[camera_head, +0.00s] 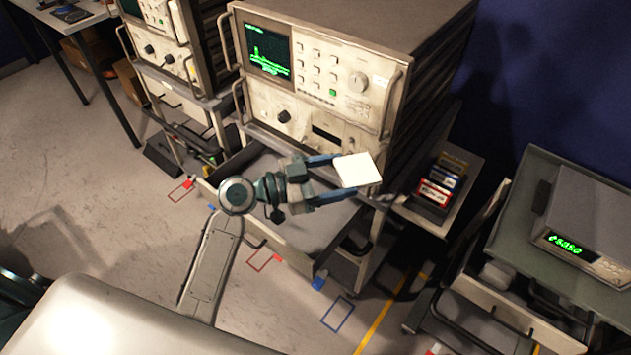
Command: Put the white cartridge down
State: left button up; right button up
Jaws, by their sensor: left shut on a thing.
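The white cartridge (358,170) is a pale flat square piece, seen in the head view in front of the lower panel of the large instrument. My left gripper (335,175) is shut on the white cartridge, with one blue-grey finger at each side of its left end. The gripper holds it above the open drawer area of the cart. My right gripper is not in view.
A large beige instrument (315,75) with a green screen stands on the cart behind the gripper. A dark rack of coloured cartridges (440,185) sits on a side shelf to the right. An open drawer (322,235) lies below the gripper. Another cart (540,235) stands at right.

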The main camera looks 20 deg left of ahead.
aim_at(364, 169)
pick_arm(q)
jog(key=w+d+m+g+h, duration=0.1)
jog(key=m+g, duration=0.1)
jog(key=g, duration=0.1)
jog(key=w+d+r+m+g+h, duration=0.1)
jog(key=d+m+g, duration=0.1)
jog(key=g, duration=0.1)
jog(key=d+r+m+g+h, duration=0.1)
jog(key=d+m+g, duration=0.1)
jog(key=shift+w+d+g, duration=0.1)
jog(key=shift+w+g, duration=0.3)
